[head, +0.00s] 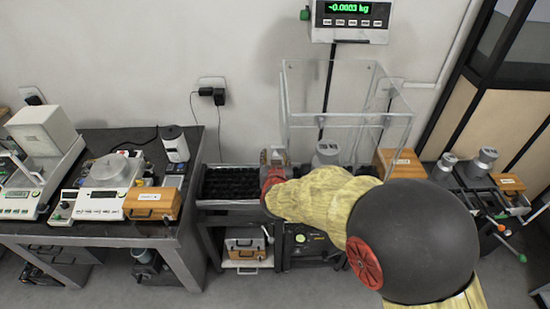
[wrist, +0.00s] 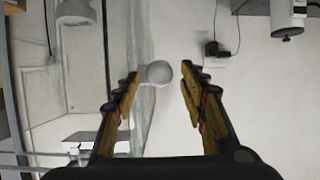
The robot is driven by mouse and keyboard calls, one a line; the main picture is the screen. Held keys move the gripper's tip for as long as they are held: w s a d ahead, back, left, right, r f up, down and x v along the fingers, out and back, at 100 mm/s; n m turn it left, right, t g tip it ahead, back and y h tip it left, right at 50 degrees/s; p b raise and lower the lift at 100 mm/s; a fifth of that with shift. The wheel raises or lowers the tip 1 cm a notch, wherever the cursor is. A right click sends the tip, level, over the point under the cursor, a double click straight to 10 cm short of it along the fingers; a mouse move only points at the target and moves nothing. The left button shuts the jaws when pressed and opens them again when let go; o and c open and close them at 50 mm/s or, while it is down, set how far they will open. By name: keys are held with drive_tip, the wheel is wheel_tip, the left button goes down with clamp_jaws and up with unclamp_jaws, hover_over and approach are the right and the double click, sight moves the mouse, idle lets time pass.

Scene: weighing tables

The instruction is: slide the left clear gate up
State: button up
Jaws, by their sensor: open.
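The clear enclosure (head: 350,118) stands on the middle table. Its left clear gate (head: 283,100) is the upright see-through panel on the left side, and its bottom is hidden by my arm. In the wrist view, which is turned sideways, a clear panel (wrist: 143,45) runs along the left of the fingers. A pale round knob (wrist: 160,73) shows between the fingertips, beside that panel. My gripper (wrist: 159,80) is open, with the fingers apart on both sides of the knob; I cannot tell whether either touches it. In the head view my gripper (head: 274,158) is low at the enclosure's left side.
A metal weight (head: 326,152) stands inside the enclosure. A dark tray (head: 231,183) lies left of my gripper. A wooden box (head: 399,162) is at the enclosure's right. The display (head: 349,10) on the wall reads about -0.0003 kg. A left table (head: 110,227) carries balances.

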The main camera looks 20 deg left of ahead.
drive_tip(key=v, duration=1.2)
idle(0.3)
drive_tip(key=s+f+n+g+y, duration=0.1)
drive_tip(key=s+f+g, duration=0.3)
drive_tip(key=s, duration=0.3)
drive_tip(key=s+f+n+g, duration=0.1)
drive_tip(key=s+f+g, duration=0.25)
drive_tip(key=s, duration=0.35)
drive_tip(key=s+d+r+m+h+b, duration=0.1)
drive_tip(key=s+d+r+b, duration=0.1)
drive_tip(key=d, duration=0.9)
drive_tip(key=s+d+r+m+h+b, duration=0.2)
drive_tip(key=s+d+r, duration=0.2)
drive_tip(key=d, duration=0.7)
drive_tip(key=s+d+r+m+h+b, duration=0.1)
drive_tip(key=s+d+r, duration=0.3)
drive_tip(key=d, duration=0.7)
drive_tip(key=shift+d+r+m+h+b, duration=0.3)
drive_tip(key=shift+r+m+h+b, duration=0.1)
drive_tip(key=shift+r+m+b, duration=0.15)
